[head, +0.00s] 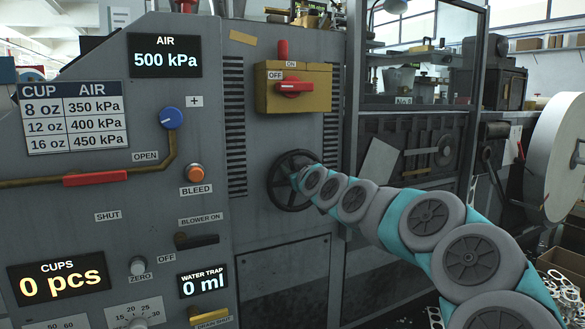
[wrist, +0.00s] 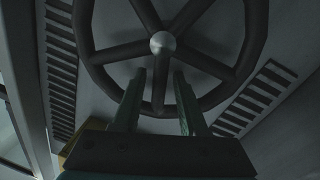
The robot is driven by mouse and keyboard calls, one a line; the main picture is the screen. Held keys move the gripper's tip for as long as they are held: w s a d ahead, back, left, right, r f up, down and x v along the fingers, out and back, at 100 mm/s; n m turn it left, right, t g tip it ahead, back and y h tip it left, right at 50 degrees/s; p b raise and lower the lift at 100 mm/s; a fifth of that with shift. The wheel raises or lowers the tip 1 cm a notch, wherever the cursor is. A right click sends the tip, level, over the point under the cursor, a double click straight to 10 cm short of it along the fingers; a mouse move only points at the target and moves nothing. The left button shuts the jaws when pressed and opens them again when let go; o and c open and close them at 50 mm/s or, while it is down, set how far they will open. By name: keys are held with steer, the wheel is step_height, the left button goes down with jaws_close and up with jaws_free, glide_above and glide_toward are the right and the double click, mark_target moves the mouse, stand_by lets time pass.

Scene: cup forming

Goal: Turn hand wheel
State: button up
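The hand wheel (head: 270,183) is a dark spoked ring on the grey machine's front panel. In the wrist view the hand wheel (wrist: 162,44) fills the upper middle, with a pale round hub and several spokes. My gripper (wrist: 158,80) points at the wheel, its two fingers apart below the hub. One spoke shows between the fingers, with gaps visible on both sides. I cannot tell how deep the fingertips reach past the spoke. In the head view my gripper (head: 297,178) is at the wheel, and my arm hides the wheel's right part.
Left of the wheel are a blue knob (head: 171,118), an orange bleed button (head: 194,173) and a black blower lever (head: 197,241). A yellow box with a red switch (head: 294,87) sits above. The air display (head: 165,56) reads 500 kPa. The cups display (head: 60,281) reads 0 pcs.

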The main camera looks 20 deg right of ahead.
jaws_close()
stand_by(1.2)
